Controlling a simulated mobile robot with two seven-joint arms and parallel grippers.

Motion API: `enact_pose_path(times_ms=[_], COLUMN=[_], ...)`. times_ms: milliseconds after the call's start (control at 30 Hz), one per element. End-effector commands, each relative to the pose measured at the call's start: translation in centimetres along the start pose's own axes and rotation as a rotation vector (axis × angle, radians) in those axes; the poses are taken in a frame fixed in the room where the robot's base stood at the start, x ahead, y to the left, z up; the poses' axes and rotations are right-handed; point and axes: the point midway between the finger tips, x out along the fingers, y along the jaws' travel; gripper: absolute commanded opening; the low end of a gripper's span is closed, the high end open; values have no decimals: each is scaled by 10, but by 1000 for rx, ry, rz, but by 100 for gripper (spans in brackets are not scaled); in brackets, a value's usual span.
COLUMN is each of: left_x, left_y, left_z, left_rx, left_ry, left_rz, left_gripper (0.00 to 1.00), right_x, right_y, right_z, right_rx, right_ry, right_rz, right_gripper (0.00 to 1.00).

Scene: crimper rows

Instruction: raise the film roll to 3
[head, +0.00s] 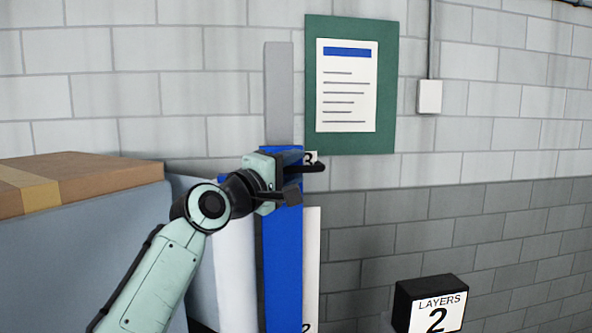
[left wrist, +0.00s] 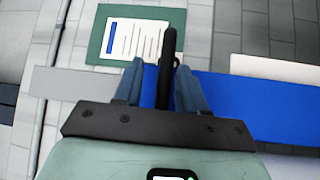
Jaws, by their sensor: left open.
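The white film roll (head: 236,265) stands upright just left of the tall blue mast part (head: 283,265); my arm hides its top. A grey post (head: 278,95) rises above the blue part. A black handle (head: 312,167) sticks out near the blue part's top, close to the mostly hidden 3 on the white scale strip (head: 312,260). My left gripper (head: 292,182) is at this handle. In the left wrist view, its fingers (left wrist: 160,70) are apart on either side of the black handle (left wrist: 168,50); I cannot tell whether they touch it. My right gripper is out of view.
A cardboard box (head: 80,180) sits on a grey-blue block (head: 100,240) at left, behind my arm. A black box with a "LAYERS 2" sign (head: 432,305) stands at lower right. A green notice board (head: 350,85) hangs on the block wall. The space right of the mast looks clear.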

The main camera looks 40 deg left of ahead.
Motion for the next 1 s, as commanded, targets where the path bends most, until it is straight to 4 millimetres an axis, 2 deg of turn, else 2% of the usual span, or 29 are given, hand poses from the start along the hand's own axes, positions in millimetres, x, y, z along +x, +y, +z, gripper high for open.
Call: enact_pose_path(times_ms=[33,200,400,500,700,1000], left_x=[-12,-51,-92,-105,-117,-117], left_y=[-5,-6,-4,-3,-2,-1], left_z=[1,1,1,1,1,0], left_rx=[2,2,0,0,-1,-1], left_ry=[1,1,0,0,-1,-1], left_rz=[-3,-1,2,2,2,2], left_gripper=[41,41,41,41,41,41], right_x=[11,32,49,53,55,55], right_y=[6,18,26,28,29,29], right_z=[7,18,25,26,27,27], right_rx=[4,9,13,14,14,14], right_ry=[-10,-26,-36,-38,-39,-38], right_rz=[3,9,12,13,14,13], right_gripper=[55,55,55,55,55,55])
